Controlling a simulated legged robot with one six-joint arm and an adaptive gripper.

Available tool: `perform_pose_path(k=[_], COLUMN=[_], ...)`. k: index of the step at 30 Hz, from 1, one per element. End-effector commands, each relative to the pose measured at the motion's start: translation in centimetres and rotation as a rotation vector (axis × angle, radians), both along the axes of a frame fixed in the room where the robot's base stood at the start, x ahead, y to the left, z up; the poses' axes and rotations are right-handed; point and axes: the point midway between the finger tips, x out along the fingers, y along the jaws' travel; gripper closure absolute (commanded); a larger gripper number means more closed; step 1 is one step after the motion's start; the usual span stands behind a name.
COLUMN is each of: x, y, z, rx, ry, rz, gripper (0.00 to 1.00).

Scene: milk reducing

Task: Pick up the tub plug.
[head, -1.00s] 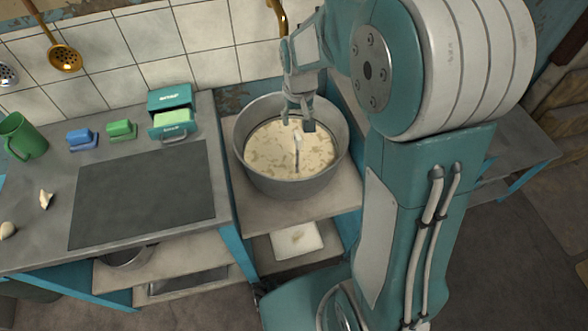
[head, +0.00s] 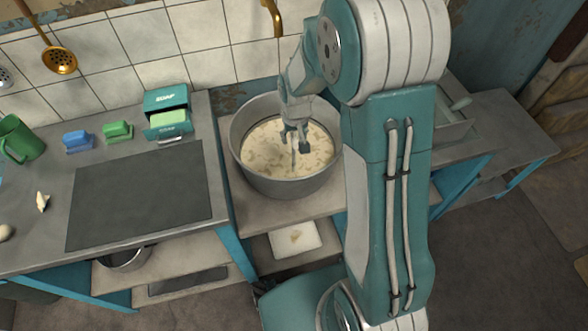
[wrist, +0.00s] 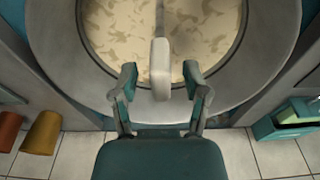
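The tub plug has a pale upright handle (wrist: 160,70) on a thin stem that goes down into milky liquid in a round grey metal tub (head: 240,165). Its lower part is hidden by the liquid. My gripper (wrist: 159,74) is open, with one finger on each side of the handle and visible gaps in the wrist view. In the head view my gripper (head: 294,142) is over the tub, and its fingers partly cover the handle; the stem (head: 294,162) shows below them. The tub also shows in the wrist view (wrist: 55,45).
The tub stands on a low shelf beside a counter with a dark board (head: 138,198). A soap box (head: 166,100), green sponge (head: 117,130), blue sponge (head: 77,141) and green mug (head: 20,140) stand at left.

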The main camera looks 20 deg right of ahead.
Motion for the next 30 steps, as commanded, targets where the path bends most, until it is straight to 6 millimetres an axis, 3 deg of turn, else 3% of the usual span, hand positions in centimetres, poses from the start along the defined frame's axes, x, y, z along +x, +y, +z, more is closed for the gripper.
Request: perform_pose_path(k=[1, 3, 16, 30], x=[0.0, 0.0, 0.1, 0.1], y=[0.0, 0.0, 0.0, 0.0], z=[0.0, 0.0, 0.5, 8.9], rx=[0.0, 0.0, 0.0, 0.0], ry=[0.0, 0.0, -0.001, -0.004], rz=[0.0, 0.001, 0.0, 0.0], gripper=[0.73, 1.0, 1.0, 1.0])
